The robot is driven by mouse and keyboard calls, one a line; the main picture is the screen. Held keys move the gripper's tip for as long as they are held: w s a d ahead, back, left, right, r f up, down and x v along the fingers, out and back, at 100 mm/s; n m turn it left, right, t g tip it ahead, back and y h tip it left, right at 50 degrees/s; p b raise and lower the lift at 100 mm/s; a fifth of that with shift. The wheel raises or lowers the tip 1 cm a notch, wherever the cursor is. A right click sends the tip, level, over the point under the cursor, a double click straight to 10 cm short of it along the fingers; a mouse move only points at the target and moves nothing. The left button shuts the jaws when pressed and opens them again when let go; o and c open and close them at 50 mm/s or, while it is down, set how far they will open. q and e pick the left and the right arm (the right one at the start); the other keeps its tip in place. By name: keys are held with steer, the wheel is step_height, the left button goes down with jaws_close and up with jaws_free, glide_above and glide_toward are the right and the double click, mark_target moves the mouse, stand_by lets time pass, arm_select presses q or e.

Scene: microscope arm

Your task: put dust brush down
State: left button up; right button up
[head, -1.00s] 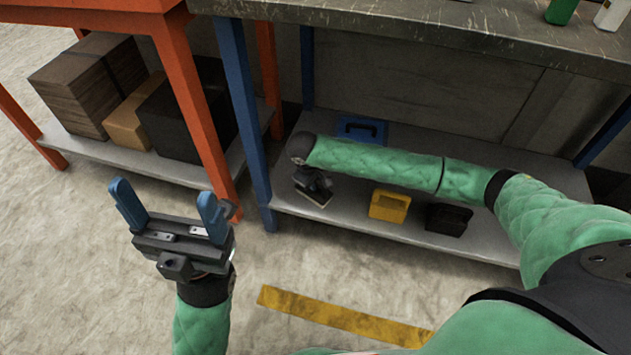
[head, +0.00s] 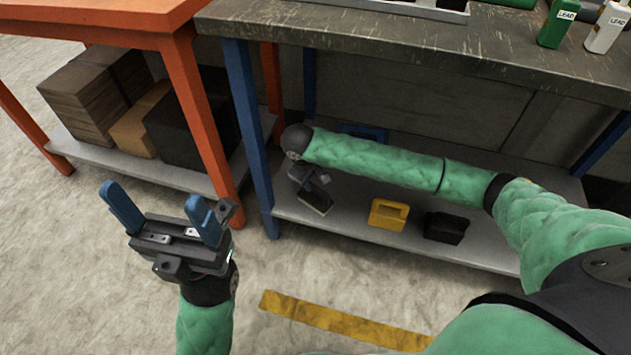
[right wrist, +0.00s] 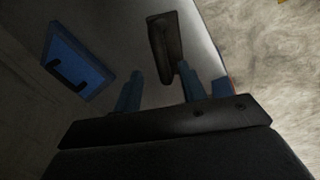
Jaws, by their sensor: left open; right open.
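The dust brush (head: 316,202) appears as a dark block with a pale lower edge on the grey lower shelf (head: 355,228) of the workbench. It also shows in the right wrist view (right wrist: 165,42), lying just beyond the fingertips. My right gripper (right wrist: 157,72) is open, its blue fingers apart, with the brush end close to the right-hand finger; I cannot tell whether they touch. In the head view the right gripper (head: 306,180) is small and dark beside the brush. My left gripper (head: 158,205) is open and empty over the floor.
A blue bin (right wrist: 78,62) lies behind the right forearm. A yellow bin (head: 389,213) and a black bin (head: 445,227) stand on the same shelf, right of the brush. A blue leg (head: 248,135) rises left of it. The orange table (head: 195,110) holds boxes underneath.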

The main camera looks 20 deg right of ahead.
steer(key=shift+p+v, duration=0.55)
steer(key=shift+v, duration=1.5)
